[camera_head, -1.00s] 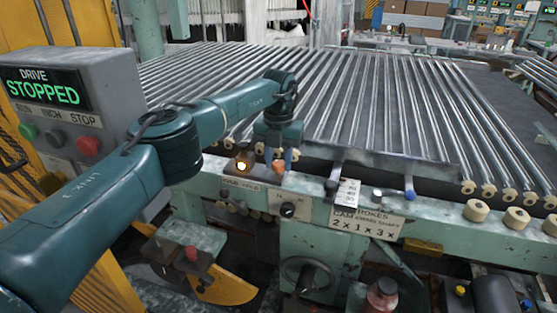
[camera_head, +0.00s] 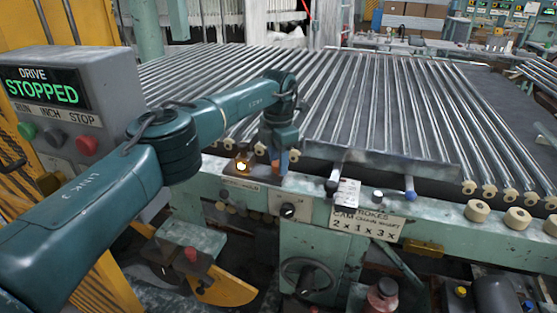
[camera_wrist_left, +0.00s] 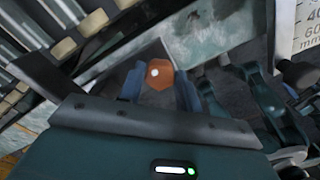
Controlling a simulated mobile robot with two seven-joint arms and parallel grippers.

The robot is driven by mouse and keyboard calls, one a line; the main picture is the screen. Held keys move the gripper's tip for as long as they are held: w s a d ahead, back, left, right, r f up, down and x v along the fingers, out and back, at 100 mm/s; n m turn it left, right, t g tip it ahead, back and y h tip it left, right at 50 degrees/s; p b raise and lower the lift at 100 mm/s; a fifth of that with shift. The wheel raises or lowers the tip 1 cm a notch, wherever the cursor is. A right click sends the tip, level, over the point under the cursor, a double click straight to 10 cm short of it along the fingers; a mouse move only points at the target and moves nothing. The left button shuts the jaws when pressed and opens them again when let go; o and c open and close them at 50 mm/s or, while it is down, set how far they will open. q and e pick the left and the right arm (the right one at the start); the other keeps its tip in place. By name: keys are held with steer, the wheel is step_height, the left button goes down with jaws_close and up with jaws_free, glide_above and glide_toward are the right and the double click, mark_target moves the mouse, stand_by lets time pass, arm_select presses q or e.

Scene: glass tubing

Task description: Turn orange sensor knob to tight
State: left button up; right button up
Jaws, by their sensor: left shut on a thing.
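The orange sensor knob (camera_wrist_left: 159,74) shows in the left wrist view as a faceted orange piece with a white dot on its end. It sits between the two blue fingers of my left gripper (camera_wrist_left: 160,88), which is shut on it. In the head view my left gripper (camera_head: 284,161) points down at the front rail of the machine, and a bit of the orange knob (camera_head: 294,155) shows beside a blue finger. The fingers hide the rest of the knob there. My right gripper is not in view.
A lit amber lamp (camera_head: 241,165) stands close left of the gripper. A black knob (camera_head: 288,210) and a handwheel (camera_head: 308,276) are below. Levers with black (camera_head: 333,184) and blue (camera_head: 409,190) ends stand to the right. A grey drive box (camera_head: 62,100) reads STOPPED.

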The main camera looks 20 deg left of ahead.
arm_select(q)
steer(key=shift+m, duration=0.3)
steer(key=o, duration=1)
step_height(320, 180, up, 7)
steer(key=shift+r, duration=0.1)
step_height(320, 180, up, 6)
steer(key=shift+p, duration=1.2)
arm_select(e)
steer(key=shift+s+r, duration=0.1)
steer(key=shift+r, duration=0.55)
